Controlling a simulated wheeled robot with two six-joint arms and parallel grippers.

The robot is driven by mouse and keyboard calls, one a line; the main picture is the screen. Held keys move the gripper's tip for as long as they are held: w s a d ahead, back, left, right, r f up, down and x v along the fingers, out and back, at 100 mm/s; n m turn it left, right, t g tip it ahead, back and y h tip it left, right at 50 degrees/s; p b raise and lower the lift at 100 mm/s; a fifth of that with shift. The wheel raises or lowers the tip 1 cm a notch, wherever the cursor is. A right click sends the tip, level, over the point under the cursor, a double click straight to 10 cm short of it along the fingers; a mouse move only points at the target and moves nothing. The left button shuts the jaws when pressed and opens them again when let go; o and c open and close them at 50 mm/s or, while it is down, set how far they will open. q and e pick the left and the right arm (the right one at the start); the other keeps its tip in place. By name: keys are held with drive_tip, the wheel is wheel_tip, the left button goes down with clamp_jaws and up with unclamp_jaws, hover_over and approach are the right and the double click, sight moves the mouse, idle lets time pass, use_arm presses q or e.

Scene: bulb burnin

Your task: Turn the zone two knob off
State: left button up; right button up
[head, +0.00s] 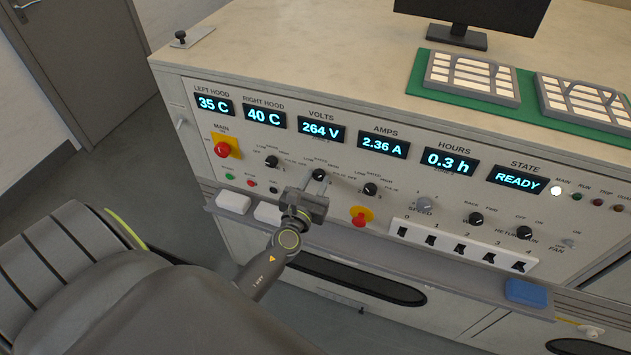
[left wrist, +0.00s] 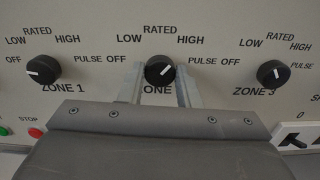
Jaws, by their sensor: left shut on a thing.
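The zone two knob (left wrist: 160,70) is a round black knob with a white pointer, in the middle of the left wrist view. Its pointer is tilted up and right, towards HIGH; the OFF mark is on its left side. My left gripper (left wrist: 159,88) has one finger on each side of the knob and is shut on it. The label under the knob is partly hidden by the gripper. In the head view the knob (head: 319,174) shows just above my left gripper (head: 312,192). My right gripper is not in view.
The zone 1 knob (left wrist: 43,69) is to the left, its pointer towards OFF. The zone 3 knob (left wrist: 273,74) is to the right. A red emergency button (head: 361,216) on yellow is below right of the gripper. A grey ledge (head: 400,245) runs below the panel.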

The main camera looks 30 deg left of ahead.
use_arm(q)
drive_tip(key=shift+n, duration=0.3)
drive_tip(key=shift+f+n+b, duration=0.1)
drive_tip(key=shift+n+b, duration=0.5)
drive_tip(key=shift+n, duration=0.4)
drive_tip(key=n+b, duration=0.1)
drive_tip(key=n, duration=0.2)
drive_tip(key=shift+n, duration=0.3)
drive_tip(key=n+b, duration=0.2)
drive_tip(key=n, duration=0.4)
drive_tip(key=shift+b, duration=0.35)
drive_tip(key=n+b, duration=0.2)
drive_tip(key=n, duration=0.3)
drive_tip(key=shift+f+n, duration=0.1)
drive_tip(key=shift+n, duration=0.3)
drive_tip(key=n+b, duration=0.2)
drive_tip(key=n, duration=0.2)
drive_tip(key=shift+n+b, duration=0.45)
drive_tip(key=shift+n, duration=0.35)
